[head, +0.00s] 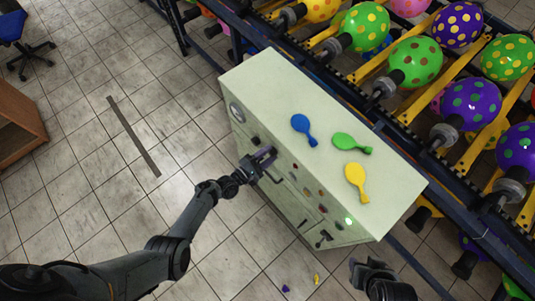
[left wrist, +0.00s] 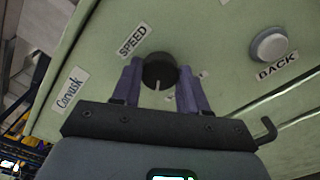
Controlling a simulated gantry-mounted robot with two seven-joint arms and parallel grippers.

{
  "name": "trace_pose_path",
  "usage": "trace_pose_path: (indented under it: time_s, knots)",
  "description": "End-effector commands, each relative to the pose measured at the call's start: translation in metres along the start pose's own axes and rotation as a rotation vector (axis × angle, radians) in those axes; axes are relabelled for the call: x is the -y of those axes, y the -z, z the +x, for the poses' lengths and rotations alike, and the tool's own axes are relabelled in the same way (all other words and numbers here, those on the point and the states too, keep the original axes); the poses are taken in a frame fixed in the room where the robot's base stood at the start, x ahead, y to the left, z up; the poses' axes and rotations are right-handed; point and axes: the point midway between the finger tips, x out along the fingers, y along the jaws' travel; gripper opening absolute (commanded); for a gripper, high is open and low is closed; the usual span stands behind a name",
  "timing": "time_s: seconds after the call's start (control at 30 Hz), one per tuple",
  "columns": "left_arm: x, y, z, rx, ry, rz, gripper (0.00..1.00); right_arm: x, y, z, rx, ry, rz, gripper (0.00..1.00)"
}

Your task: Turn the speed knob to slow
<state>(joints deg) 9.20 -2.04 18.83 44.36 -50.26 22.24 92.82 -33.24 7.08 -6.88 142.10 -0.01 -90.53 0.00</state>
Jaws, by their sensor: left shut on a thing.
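The speed knob (left wrist: 159,70) is round and dark, on the pale green front of the control cabinet (head: 262,85). Its white pointer mark faces the lower part of the left wrist view. A "SPEED" label (left wrist: 132,40) sits beside it. My left gripper (left wrist: 160,84) is shut on the knob, with one purple finger on each side. In the head view my left gripper (head: 266,159) is at the cabinet front and the knob cannot be made out there. My right gripper (head: 366,270) is low at the bottom right, away from the cabinet; its jaw opening is unclear.
A grey round button (left wrist: 269,46) above a "BACK" label is to the right of the knob. A rack of inflated dotted balloons (head: 415,62) stands behind. Tiled floor is open at left.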

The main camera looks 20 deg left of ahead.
Motion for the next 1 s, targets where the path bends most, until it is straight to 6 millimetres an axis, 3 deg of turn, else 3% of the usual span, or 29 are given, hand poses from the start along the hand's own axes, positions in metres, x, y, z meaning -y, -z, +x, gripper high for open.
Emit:
trace_pose_path:
  time_s: [0.4, 0.93, 0.97, 1.0]
  knots:
    - [-0.0009, -0.0003, 0.0004, 0.000, 0.000, -0.184, 0.13, 0.0016, 0.0021, -0.0050, -0.001, 0.006, 0.007, 0.43]
    - [-0.0006, 0.0000, 0.0001, 0.001, 0.000, -0.205, 0.13, 0.0002, 0.0017, -0.0051, 0.000, 0.001, 0.002, 0.43]
    - [-0.0006, 0.0000, 0.0002, 0.001, 0.000, -0.205, 0.48, 0.0000, 0.0017, -0.0051, 0.000, 0.001, 0.001, 0.43]
    - [-0.0006, 0.0000, 0.0001, 0.000, 0.000, -0.204, 0.54, -0.0003, 0.0016, -0.0050, 0.000, 0.000, 0.000, 0.43]
